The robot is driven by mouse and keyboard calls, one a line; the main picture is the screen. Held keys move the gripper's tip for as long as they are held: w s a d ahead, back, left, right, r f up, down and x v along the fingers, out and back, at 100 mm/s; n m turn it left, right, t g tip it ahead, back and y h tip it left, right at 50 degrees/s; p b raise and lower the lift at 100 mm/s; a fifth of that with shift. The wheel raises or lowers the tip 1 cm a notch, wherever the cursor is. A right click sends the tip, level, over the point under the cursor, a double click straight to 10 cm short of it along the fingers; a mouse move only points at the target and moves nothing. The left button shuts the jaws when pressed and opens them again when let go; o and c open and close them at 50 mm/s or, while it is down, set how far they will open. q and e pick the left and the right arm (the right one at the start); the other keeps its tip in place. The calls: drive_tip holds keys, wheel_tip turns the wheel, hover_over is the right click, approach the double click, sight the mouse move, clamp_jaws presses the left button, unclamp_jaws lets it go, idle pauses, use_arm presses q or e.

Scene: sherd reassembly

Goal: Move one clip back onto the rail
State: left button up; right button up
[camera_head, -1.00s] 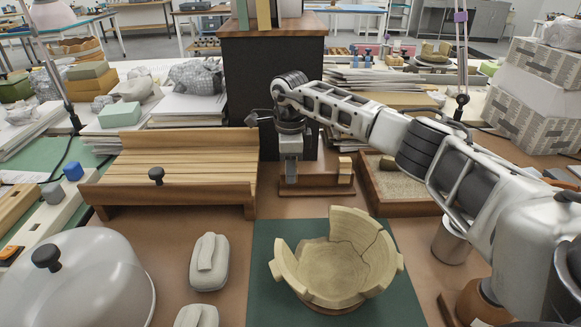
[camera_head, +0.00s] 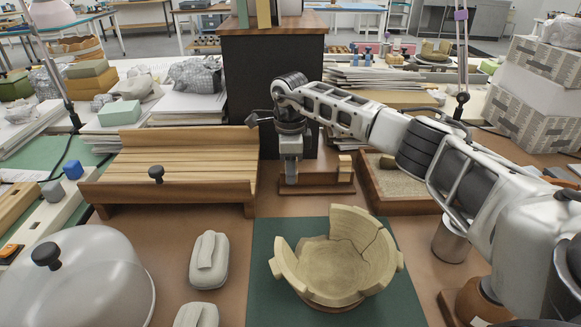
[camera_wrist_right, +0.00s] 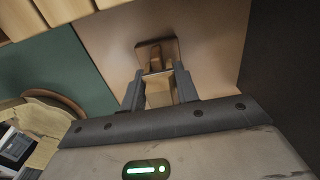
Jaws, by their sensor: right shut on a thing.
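The rail (camera_head: 318,188) is a low reddish-brown wooden stand behind the green mat. A pale wooden clip (camera_head: 345,166) sits on its right part. My right gripper (camera_head: 291,180) points down at the left part of the rail. A brown wooden base shows behind that clip. I cannot tell whether the held clip touches the rail. The cracked tan bowl (camera_head: 333,268) stands on the green mat (camera_head: 262,290). My left gripper is out of view.
A slatted wooden rack (camera_head: 185,165) stands to the left of the rail. A sand tray (camera_head: 395,185) lies close on its right, and a dark cabinet (camera_head: 265,100) rises behind. A clear dome (camera_head: 85,280) and grey pouches (camera_head: 209,260) are at the front left.

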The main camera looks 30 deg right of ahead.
idle(0.3)
drive_tip(key=o, duration=0.8)
wheel_tip(320, 180, up, 16)
drive_tip(key=shift+p, duration=0.55)
